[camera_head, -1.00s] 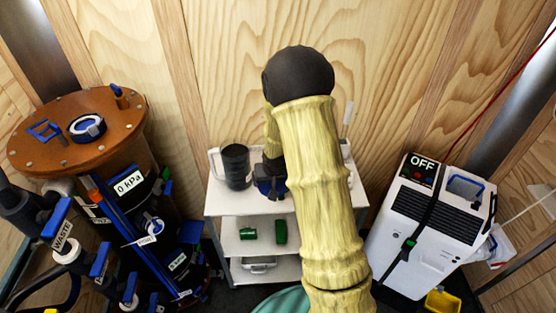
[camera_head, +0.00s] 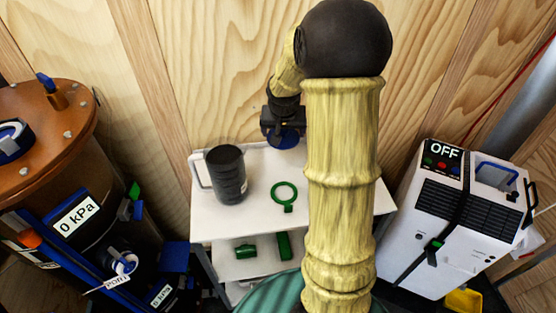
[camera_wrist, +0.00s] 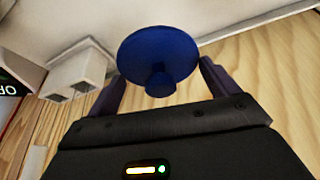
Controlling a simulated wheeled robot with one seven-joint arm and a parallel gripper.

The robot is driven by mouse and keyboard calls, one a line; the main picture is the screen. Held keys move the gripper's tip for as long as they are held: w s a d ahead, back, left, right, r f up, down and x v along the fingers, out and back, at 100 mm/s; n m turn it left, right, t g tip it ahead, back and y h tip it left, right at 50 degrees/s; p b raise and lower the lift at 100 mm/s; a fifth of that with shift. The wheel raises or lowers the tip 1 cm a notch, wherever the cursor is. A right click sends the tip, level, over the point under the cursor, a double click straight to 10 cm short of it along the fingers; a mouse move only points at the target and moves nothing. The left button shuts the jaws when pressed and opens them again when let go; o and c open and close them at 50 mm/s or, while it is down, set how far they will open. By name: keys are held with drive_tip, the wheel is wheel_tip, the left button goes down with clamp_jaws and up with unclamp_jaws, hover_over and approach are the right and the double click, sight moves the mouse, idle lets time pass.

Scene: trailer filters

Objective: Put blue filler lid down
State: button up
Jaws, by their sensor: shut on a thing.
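The blue filler lid (camera_head: 285,141) is a round blue disc at the back edge of the white cart's top shelf (camera_head: 240,223) in the head view. My gripper (camera_head: 283,133) is directly over it and shut on it. In the wrist view the lid (camera_wrist: 157,52) shows as a broad disc with a small knob facing the camera. My gripper's fingers (camera_wrist: 160,85) stand on either side of the knob. I cannot tell whether the lid touches the shelf or hangs just above it.
A dark ribbed canister (camera_head: 228,175) stands at the shelf's left, and a green ring (camera_head: 285,193) lies near its middle. Green parts (camera_head: 283,246) sit on the lower shelf. A brown-topped tank (camera_head: 38,150) is left, a white unit (camera_head: 450,220) right. The wooden wall is close behind.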

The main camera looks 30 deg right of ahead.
drive_tip(key=shift+r, duration=0.1)
drive_tip(key=shift+s, duration=0.1)
drive_tip(key=b, duration=0.1)
hover_over(283, 159)
drive_tip(key=s, duration=0.1)
drive_tip(key=shift+s+a+f, duration=0.1)
drive_tip(key=shift+a+f, duration=0.05)
drive_tip(key=shift+f, duration=1.45)
drive_tip(key=shift+s+a+f, duration=0.1)
drive_tip(key=shift+f, duration=1.45)
drive_tip(key=shift+f+b, duration=0.5)
drive_tip(key=shift+f, duration=1.35)
drive_tip(key=shift+f, duration=0.15)
drive_tip(key=o, duration=0.8)
